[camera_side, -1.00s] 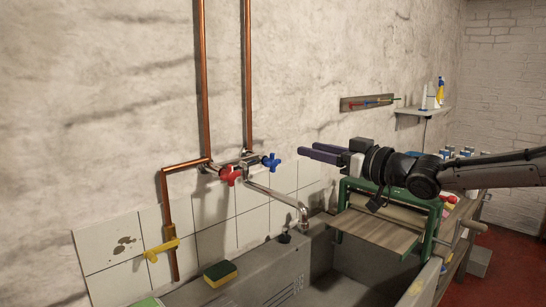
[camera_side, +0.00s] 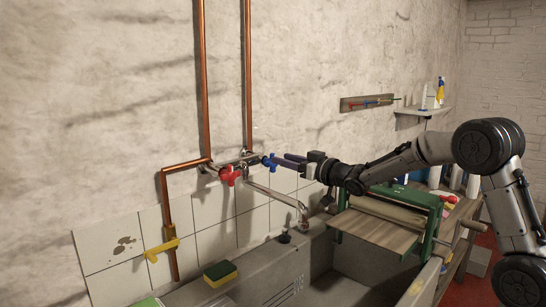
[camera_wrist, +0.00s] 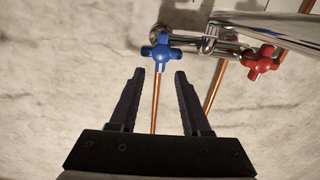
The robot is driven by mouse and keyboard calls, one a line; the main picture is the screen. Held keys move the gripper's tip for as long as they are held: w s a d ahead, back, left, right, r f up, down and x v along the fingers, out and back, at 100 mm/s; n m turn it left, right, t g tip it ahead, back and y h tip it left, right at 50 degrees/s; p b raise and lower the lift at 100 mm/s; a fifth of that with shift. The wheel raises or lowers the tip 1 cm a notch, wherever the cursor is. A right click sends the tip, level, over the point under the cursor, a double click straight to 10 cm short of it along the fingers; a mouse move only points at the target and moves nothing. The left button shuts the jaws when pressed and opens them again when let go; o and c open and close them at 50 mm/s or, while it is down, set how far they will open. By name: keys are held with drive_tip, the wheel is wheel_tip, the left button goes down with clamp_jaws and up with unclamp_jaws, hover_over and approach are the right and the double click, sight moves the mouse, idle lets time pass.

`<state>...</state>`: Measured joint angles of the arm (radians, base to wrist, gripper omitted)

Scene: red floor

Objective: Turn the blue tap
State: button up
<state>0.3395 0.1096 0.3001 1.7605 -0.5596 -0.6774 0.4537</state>
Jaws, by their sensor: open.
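The blue tap (camera_side: 269,161) is a cross-shaped handle on the right end of the wall mixer. My gripper (camera_side: 282,160) is right at it in the side view, its fingers pointing left towards the handle. In the wrist view the blue tap (camera_wrist: 162,52) sits just beyond the open fingertips (camera_wrist: 159,71), nearer the left finger. The fingers are apart with nothing between them except the view of the wall and a copper pipe behind. Whether a fingertip touches the handle cannot be told.
A red tap (camera_side: 229,175) is on the mixer's left end, also in the wrist view (camera_wrist: 262,62). The chrome spout (camera_side: 285,197) reaches out below over the grey sink (camera_side: 255,287). A green-framed roller (camera_side: 432,222) stands under my arm. Copper pipes (camera_side: 204,80) run up the wall.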

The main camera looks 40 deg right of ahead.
drive_tip(key=shift+w, duration=2.65)
drive_tip(key=shift+c, duration=0.3)
clamp_jaws()
